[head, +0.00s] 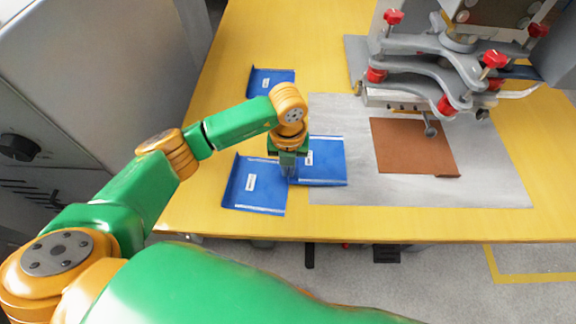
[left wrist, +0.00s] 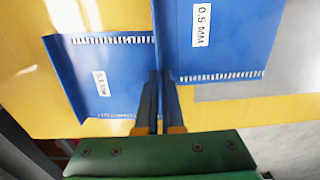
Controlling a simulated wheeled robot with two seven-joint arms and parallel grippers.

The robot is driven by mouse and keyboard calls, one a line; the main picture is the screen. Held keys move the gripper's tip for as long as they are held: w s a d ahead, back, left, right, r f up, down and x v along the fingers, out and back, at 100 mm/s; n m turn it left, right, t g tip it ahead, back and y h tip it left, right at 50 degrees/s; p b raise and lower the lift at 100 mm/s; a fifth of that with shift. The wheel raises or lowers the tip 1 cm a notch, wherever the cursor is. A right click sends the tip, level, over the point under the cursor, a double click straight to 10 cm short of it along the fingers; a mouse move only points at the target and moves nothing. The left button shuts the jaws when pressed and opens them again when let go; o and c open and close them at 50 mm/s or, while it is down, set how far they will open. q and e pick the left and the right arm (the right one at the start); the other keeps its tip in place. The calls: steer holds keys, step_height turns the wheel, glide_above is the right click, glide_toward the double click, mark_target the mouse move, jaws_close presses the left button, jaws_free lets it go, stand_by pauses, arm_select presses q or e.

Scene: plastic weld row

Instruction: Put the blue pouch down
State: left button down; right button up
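My left gripper (head: 288,176) points down at the left edge of a blue pouch (head: 325,160) with a white label. In the left wrist view its fingers (left wrist: 160,85) are close together, with the upright edge of that pouch (left wrist: 235,45) between them; its label reads 0.5 MM. The pouch looks flat at table height, partly over the grey mat; whether it touches is hard to tell. A second blue pouch (head: 257,190) lies just left of the gripper; it also shows in the left wrist view (left wrist: 85,75). My right gripper is out of view.
A third blue pouch (head: 270,82) lies farther back on the yellow table (head: 330,55). A brown sheet (head: 410,145) lies on the grey mat (head: 490,180). A machine with red knobs (head: 440,70) stands at the back right. A grey cabinet (head: 80,90) stands left.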

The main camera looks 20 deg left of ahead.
arm_select(q)
steer(key=shift+f+b, duration=0.5)
steer(key=shift+f, duration=0.05)
steer(key=c, duration=1)
jaws_free()
steer(key=shift+r, duration=0.1)
steer(key=shift+c, duration=0.2)
steer(key=shift+r, duration=0.1)
step_height(320, 180, up, 13)
